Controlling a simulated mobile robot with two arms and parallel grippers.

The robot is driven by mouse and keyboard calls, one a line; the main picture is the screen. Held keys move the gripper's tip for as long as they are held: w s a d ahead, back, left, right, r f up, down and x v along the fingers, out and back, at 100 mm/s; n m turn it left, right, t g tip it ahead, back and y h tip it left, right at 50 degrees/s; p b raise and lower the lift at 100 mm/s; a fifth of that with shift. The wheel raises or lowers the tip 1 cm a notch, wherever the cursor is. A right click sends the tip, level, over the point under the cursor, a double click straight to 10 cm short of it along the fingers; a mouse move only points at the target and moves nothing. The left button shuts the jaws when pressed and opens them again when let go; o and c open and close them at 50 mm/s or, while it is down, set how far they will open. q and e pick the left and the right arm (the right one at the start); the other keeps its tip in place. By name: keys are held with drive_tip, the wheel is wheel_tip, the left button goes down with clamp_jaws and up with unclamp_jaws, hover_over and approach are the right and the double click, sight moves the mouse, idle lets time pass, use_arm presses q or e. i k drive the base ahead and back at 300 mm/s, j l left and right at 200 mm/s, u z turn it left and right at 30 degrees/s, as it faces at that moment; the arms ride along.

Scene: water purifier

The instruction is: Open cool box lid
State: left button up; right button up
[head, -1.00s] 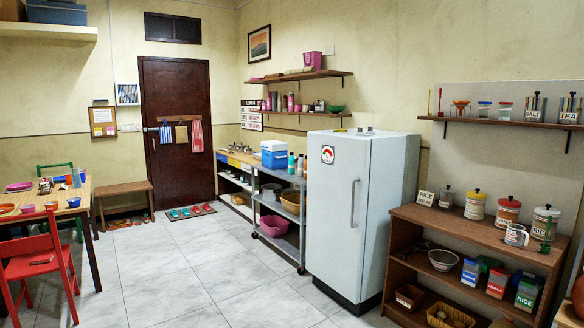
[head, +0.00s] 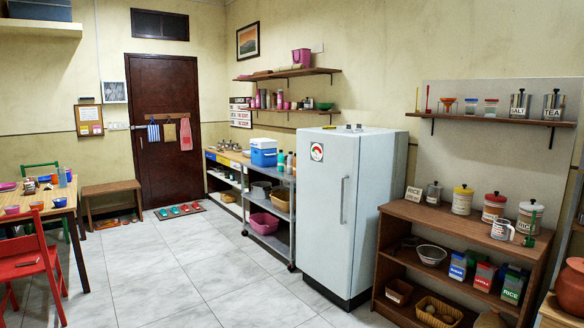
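A blue cool box (head: 263,157) with a white lid (head: 263,143) stands on top of the metal shelf cart, left of the fridge, some way off in the head view. Its lid looks shut. Neither of my grippers shows in the head view.
A white fridge (head: 345,215) stands right of the cart (head: 272,238). Bottles (head: 285,162) stand beside the cool box. A red chair (head: 32,262) and a table (head: 10,200) are at the left, a brown shelf unit (head: 440,222) at the right. The tiled floor (head: 165,265) between is clear.

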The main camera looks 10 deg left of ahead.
sight(262, 144)
drive_tip(key=u, duration=0.45)
drive_tip(key=i, duration=6.75)
drive_tip(key=j+u, duration=0.05)
drive_tip(key=j, duration=0.3)
